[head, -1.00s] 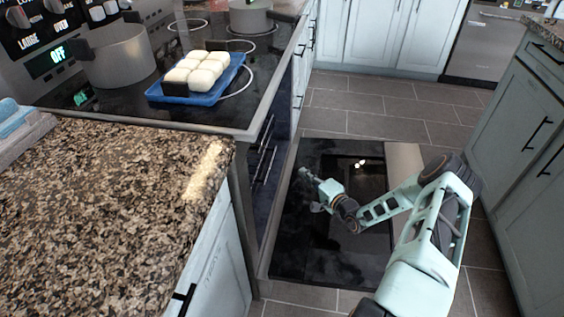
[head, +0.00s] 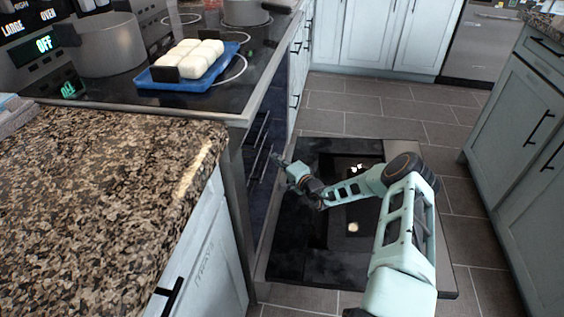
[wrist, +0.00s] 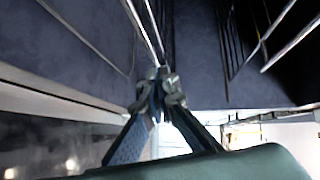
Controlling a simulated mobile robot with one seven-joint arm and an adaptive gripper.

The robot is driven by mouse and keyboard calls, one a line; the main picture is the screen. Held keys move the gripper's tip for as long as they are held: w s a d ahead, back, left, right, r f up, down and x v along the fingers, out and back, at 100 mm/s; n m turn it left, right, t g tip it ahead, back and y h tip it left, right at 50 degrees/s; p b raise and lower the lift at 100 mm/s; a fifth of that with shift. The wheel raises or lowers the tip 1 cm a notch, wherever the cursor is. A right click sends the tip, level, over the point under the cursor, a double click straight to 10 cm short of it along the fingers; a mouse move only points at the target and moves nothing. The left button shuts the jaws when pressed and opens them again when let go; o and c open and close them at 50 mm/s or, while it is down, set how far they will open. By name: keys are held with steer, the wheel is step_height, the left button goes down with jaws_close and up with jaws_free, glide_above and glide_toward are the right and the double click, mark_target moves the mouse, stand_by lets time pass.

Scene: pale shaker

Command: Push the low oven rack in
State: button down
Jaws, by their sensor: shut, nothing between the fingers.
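The oven door (head: 290,265) is folded down flat in front of the open oven. Thin metal bars of the oven racks (head: 258,160) show in the dark opening. In the wrist view, one rack (wrist: 145,30) runs up from near the fingertips and another rack (wrist: 262,38) stands to the right; I cannot tell for certain which is the low one. My gripper (head: 279,159) is shut and empty, reaching over the door into the oven's mouth. In the wrist view its fingertips (wrist: 160,78) meet the near end of the left-hand rack's bars in the picture; actual contact is unclear.
A granite counter (head: 110,170) is at the left front. A blue tray (head: 190,82) with white buns and a grey pot (head: 108,45) sit on the stovetop above the oven. Cabinets (head: 525,150) stand at the right. Tiled floor (head: 375,110) is clear beyond the door.

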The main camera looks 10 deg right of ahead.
steer(key=shift+a+r, duration=0.1)
steer(key=shift+a, duration=0.05)
steer(key=shift+w+a+p, duration=0.1)
steer(key=shift+a+p, duration=0.15)
steer(key=shift+p, duration=0.2)
steer(key=shift+w+a, duration=0.2)
steer(key=shift+a, duration=0.25)
steer(key=w+d+p+v, duration=0.1)
steer(key=d+p+v, duration=0.2)
steer(key=v, duration=1)
steer(key=shift+p, duration=0.45)
steer(key=shift+w+a+r, duration=0.1)
steer(key=shift+a, duration=0.05)
